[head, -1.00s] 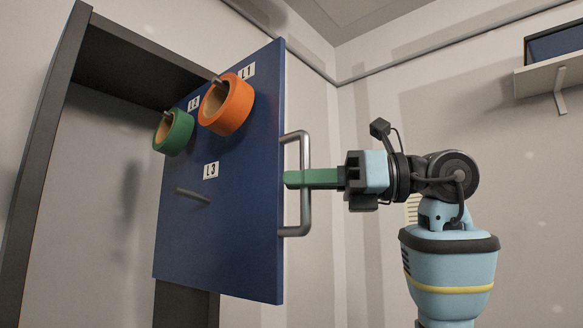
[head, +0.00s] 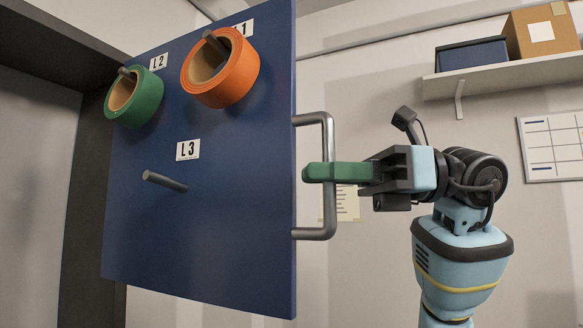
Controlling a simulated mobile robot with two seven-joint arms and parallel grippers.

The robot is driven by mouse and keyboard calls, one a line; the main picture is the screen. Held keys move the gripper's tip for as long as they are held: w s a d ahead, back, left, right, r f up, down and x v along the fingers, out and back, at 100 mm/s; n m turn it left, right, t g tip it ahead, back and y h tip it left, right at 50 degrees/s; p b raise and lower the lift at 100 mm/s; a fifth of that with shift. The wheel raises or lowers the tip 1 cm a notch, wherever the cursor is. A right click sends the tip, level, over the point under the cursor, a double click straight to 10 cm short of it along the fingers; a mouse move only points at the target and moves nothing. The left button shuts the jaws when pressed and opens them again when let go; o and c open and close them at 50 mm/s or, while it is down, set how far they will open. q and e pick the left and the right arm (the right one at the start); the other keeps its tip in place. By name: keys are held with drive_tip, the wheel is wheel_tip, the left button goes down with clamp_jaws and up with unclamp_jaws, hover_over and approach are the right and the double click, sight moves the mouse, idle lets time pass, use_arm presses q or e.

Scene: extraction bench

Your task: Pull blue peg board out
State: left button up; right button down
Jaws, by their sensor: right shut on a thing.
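The blue peg board (head: 225,240) stands upright in the left half of the head view, partly out of a dark frame. A green tape roll (head: 147,99) hangs on the peg by label L2. An orange tape roll (head: 232,82) hangs on the peg by label L1. The peg (head: 164,181) below label L3 (head: 188,149) is bare. A grey metal handle (head: 328,140) is fixed to the board's right edge. My right gripper (head: 318,172) has its green fingers shut on the handle's upright bar. My left gripper is not in view.
The dark frame (head: 88,215) stands behind and left of the board. A wall shelf (head: 500,76) at upper right carries a dark blue bin (head: 470,56) and a cardboard box (head: 543,31). A white chart (head: 553,146) hangs on the right wall.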

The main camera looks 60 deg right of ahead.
drive_tip(key=shift+s, duration=0.7)
drive_tip(key=c, duration=1.6)
unclamp_jaws()
drive_tip(key=shift+s, duration=0.1)
drive_tip(key=shift+o, duration=0.6)
drive_tip(key=shift+s+d, duration=0.1)
drive_tip(key=shift+s, duration=0.1)
drive_tip(key=shift+w, duration=0.1)
drive_tip(key=v, duration=0.8)
drive_tip(key=shift+b, duration=0.3)
